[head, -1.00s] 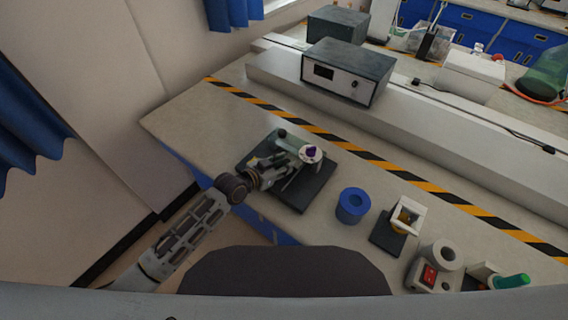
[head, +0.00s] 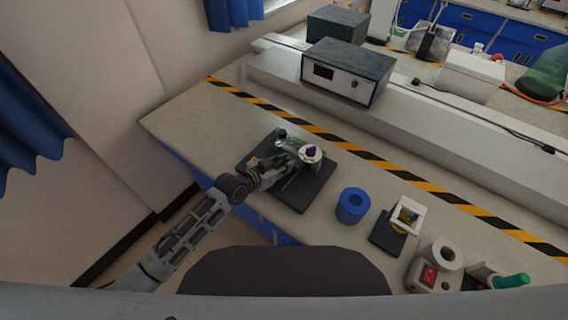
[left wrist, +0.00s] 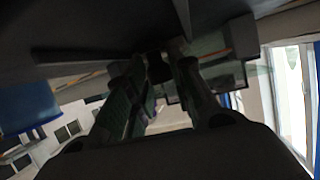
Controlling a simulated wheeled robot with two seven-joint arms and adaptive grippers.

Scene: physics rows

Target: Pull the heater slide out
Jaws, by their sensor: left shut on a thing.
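The heater slide stands on a dark base plate (head: 312,190) at the left part of the bench. A white round piece with a purple top (head: 311,153) sits at its right end. My left gripper (head: 285,163) reaches over the plate from the left and is shut on a part of the slide, which the fingers mostly hide. In the left wrist view the two fingers (left wrist: 160,85) close in on a small dark part under a dark overhang. My right gripper is in neither view.
A grey instrument (head: 347,72) sits on the raised shelf behind. The bench's left end is clear.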

